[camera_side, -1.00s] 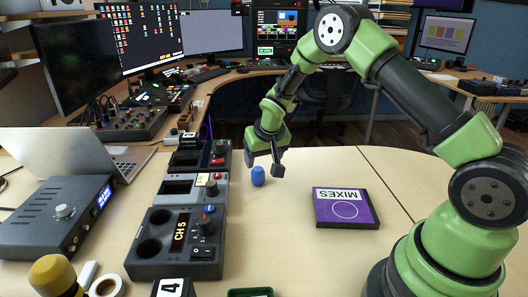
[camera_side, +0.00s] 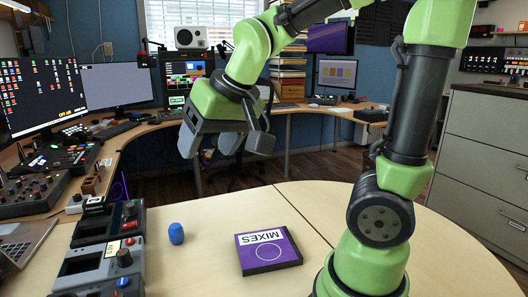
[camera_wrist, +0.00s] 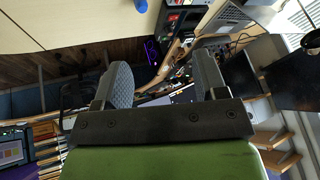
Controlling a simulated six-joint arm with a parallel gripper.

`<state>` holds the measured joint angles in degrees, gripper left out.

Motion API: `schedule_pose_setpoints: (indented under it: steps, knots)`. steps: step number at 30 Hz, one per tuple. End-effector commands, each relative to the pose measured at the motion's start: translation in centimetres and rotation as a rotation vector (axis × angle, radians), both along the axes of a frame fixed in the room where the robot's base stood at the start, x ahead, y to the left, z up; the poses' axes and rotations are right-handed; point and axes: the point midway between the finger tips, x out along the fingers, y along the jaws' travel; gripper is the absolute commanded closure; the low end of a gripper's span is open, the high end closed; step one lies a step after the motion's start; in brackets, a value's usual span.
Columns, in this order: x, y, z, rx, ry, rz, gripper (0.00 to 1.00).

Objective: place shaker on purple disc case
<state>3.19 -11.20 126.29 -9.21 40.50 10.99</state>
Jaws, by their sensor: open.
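The shaker (camera_side: 176,234) is a small blue piece standing on the pale table, left of the purple disc case. A blue bit of it also shows at the top edge of the wrist view (camera_wrist: 141,5). The purple disc case (camera_side: 279,252) lies flat with its white-and-purple cover up, marked MIXES, with nothing on it. My gripper (camera_side: 208,147) is open and empty, raised well above the table and apart from both. In the wrist view my gripper (camera_wrist: 160,62) shows its two grey fingers spread with nothing between them.
A row of dark and grey modules (camera_side: 97,245) stands left of the shaker. A laptop (camera_side: 20,245) is partly cut off at the left edge. The table between shaker and case is clear. Monitors (camera_side: 114,86) and a desk stand behind.

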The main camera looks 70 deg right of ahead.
Motion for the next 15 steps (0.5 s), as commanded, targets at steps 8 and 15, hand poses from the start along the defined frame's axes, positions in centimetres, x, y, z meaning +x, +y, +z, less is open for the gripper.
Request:
schedule_pose_setpoints:
  steps: [8, 15]
  knots:
    - [-8.7, 3.2, 1.4, 0.104, -0.091, 0.094, 0.34]
    - [-10.8, 4.0, 1.1, 0.134, -0.111, 0.127, 0.29]
